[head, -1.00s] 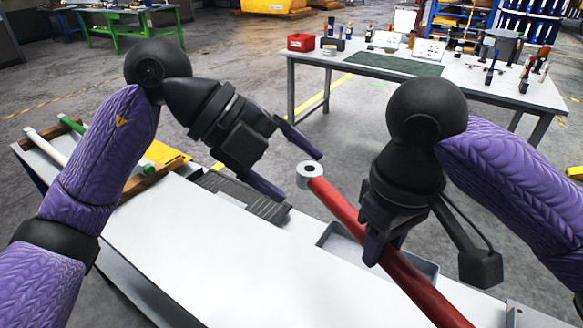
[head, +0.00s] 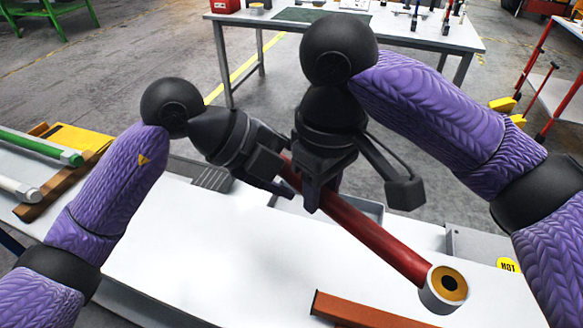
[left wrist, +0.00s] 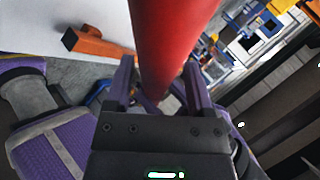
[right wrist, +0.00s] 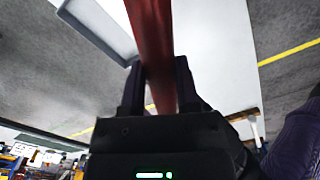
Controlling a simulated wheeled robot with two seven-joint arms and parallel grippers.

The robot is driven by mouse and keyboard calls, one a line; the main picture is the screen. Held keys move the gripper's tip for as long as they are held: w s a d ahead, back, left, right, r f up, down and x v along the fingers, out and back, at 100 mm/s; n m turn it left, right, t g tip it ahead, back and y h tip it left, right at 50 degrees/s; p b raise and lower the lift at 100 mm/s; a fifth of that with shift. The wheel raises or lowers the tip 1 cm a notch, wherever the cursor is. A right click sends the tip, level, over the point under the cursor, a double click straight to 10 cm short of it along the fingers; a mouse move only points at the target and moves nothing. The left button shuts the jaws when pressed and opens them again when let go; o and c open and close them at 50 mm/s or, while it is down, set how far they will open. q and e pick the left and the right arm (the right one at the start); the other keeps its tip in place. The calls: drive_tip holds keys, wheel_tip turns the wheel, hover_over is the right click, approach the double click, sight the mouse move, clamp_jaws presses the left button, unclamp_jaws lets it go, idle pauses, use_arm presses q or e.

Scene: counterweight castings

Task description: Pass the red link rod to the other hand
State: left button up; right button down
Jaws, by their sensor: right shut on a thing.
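The red link rod (head: 380,242) slants across the head view above the white bench. Its near end, a grey ring with a brass-coloured bore, is at the lower right; its far end is hidden behind my grippers. My right gripper (head: 312,198) is shut on the rod towards its far part; the right wrist view shows the rod (right wrist: 158,50) between its fingers (right wrist: 158,90). My left gripper (head: 280,178) is at the rod just left of the right one. In the left wrist view its fingers (left wrist: 160,88) stand apart, one on each side of the rod (left wrist: 163,40).
The white bench (head: 190,250) has a shallow grey tray (head: 372,207) under the rod and an orange-brown bar (head: 365,312) at the front. A "HOT" label (head: 507,265) is at the right. Green (head: 40,147) and white (head: 18,190) rods lie on wooden supports at the left.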

use_arm(q)
clamp_jaws()
drive_tip(key=shift+r, duration=0.15)
use_arm(e)
drive_tip(key=shift+a, duration=0.1)
idle(0.8)
